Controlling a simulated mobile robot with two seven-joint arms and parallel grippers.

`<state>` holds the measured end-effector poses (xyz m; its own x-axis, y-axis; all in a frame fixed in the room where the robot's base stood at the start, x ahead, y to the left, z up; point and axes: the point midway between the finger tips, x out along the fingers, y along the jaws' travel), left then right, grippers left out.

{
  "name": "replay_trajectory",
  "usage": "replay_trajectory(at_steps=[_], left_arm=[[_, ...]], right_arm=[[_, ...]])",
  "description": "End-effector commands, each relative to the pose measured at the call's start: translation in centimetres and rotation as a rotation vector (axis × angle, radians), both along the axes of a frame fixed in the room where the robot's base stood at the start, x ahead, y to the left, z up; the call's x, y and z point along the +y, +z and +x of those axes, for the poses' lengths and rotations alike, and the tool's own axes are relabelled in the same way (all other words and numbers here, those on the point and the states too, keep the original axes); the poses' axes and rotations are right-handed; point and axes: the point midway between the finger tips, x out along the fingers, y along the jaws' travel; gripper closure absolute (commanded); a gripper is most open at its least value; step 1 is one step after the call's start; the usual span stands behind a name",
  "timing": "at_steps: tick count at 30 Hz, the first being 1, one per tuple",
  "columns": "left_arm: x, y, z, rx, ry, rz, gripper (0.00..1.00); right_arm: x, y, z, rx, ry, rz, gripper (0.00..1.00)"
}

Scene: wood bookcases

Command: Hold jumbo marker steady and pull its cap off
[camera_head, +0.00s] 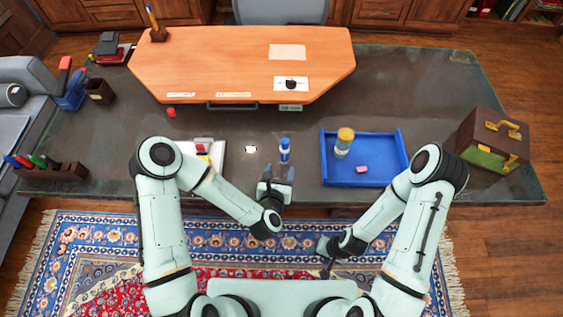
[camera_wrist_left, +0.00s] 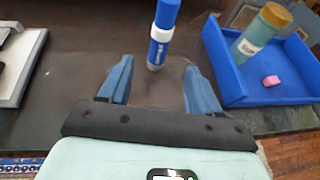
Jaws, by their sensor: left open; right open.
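The jumbo marker (camera_head: 284,150) stands upright on the dark table, blue with a white band. It also shows in the left wrist view (camera_wrist_left: 161,35), just beyond the fingertips and roughly centred between them. My left gripper (camera_head: 277,174) is open and empty, on the near side of the marker and apart from it. Its two blue fingers (camera_wrist_left: 156,75) point toward the marker. My right gripper (camera_head: 328,247) is open and empty, low in front of the table over the rug, well away from the marker.
A blue tray (camera_head: 375,181) to the right holds a yellow-lidded bottle (camera_head: 343,142) and a pink block (camera_head: 361,169). A pen holder (camera_head: 52,172) stands far left, a wooden box (camera_head: 493,140) far right. A wooden desktop section (camera_head: 240,65) lies behind.

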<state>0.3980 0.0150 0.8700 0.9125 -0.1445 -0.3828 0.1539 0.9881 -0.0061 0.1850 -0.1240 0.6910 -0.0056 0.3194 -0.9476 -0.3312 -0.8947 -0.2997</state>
Motion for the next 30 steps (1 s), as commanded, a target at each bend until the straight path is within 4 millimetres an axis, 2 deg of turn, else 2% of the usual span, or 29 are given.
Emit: replay_trajectory(at_steps=[12,16,21,30], left_arm=[[-1.1,-2.9,7.0,-0.004,0.0,0.005,0.37],[-1.3,-3.6,8.7,-0.003,-0.001,0.006,0.37],[-1.5,-4.1,9.9,-0.002,-0.002,0.007,0.37],[-1.5,-4.2,10.1,-0.001,-0.004,0.006,0.37]], right_arm=[[0.0,0.0,0.0,0.0,0.0,0.0,0.42],[0.0,0.0,0.0,0.0,0.0,0.0,0.42],[0.0,0.0,0.0,0.0,0.0,0.0,0.42],[0.0,0.0,0.0,0.0,0.0,0.0,0.42]])
